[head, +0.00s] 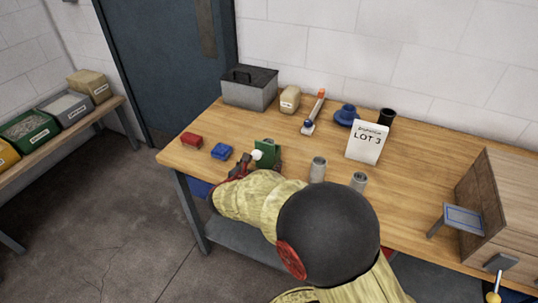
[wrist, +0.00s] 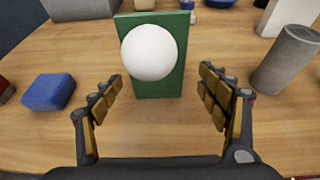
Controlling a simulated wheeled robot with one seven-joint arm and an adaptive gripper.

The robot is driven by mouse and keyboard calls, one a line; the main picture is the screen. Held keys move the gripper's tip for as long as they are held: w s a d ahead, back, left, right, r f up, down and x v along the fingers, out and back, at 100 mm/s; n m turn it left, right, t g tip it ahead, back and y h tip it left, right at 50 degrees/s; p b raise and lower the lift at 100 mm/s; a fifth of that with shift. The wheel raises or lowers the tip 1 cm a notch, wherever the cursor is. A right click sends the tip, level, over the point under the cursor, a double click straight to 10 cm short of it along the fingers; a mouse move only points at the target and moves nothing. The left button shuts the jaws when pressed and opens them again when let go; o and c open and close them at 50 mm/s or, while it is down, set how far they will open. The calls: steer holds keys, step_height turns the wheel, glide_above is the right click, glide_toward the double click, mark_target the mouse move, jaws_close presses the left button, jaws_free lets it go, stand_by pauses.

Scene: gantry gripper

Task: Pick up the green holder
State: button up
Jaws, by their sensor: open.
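The green holder (head: 268,147) stands upright on the wooden table. In the wrist view it is a green panel (wrist: 158,90) with a white ball (wrist: 149,52) at its front, covering much of its upper part. My gripper (wrist: 160,76) is open, with one finger to the left and one to the right of the holder's lower part in the picture. The fingers are on the near side and no contact shows. In the head view my gripper (head: 244,164) is just left of the holder, partly hidden by my arm.
A blue block (wrist: 49,92) and a red block (head: 191,140) lie to the left. Grey cans (head: 318,169) stand to the right. A grey toolbox (head: 249,92), a LOT 3 sign (head: 367,143) and a wooden cabinet (head: 500,200) are also on the table (head: 420,180).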

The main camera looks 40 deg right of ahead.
mark_target(265, 159)
steer(key=b+x, duration=0.2)
steer(key=x, duration=0.4)
steer(key=shift+w+a, duration=0.15)
steer(key=shift+c, duration=1.3)
steer(key=c, duration=1.1)
steer(key=shift+r, duration=0.15)
steer(key=shift+c, duration=0.2)
